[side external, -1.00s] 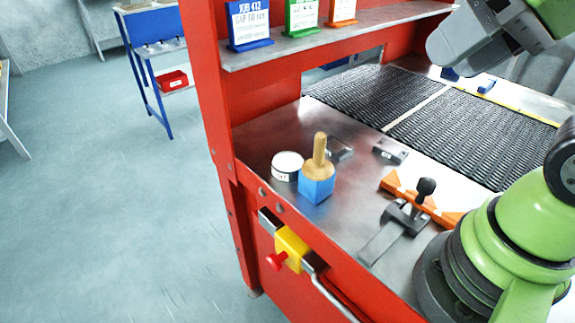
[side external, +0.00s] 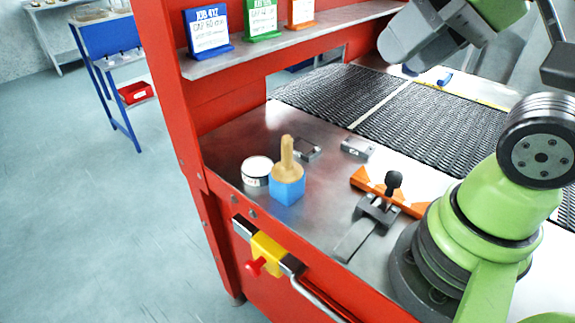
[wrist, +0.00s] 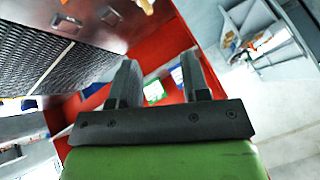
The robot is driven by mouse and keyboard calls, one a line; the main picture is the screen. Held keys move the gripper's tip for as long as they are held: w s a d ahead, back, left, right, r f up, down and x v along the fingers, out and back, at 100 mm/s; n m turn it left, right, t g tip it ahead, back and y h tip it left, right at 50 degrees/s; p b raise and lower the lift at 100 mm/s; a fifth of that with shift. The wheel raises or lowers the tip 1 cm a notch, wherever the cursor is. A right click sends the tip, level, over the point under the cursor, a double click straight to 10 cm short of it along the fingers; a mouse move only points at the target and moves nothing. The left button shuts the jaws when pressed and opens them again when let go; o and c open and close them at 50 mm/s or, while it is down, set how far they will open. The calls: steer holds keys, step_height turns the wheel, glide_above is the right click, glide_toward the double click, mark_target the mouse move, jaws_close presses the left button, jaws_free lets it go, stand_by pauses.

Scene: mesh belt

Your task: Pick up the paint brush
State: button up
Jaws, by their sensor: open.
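The paint brush (side external: 287,157) shows as a light wooden handle standing upright at a blue block (side external: 288,190) on the metal worktop, in the side external view. Its bristles are not visible, and I cannot tell how it sits in the block. My gripper (wrist: 160,78) is open and empty in the wrist view, its two dark fingers apart. In the side external view the grey end of my arm is at the top right, well above the worktop and far from the brush; its fingertips are not clear there.
A white round tin (side external: 257,172) stands close left of the blue block. A black-knobbed clamp (side external: 376,212) and an orange bracket (side external: 412,207) lie to the right. The mesh belt (side external: 430,125) is behind. A red post and shelf (side external: 300,40) with signs rise at the left and back.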

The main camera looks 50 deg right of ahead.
steer(key=shift+o, duration=0.9)
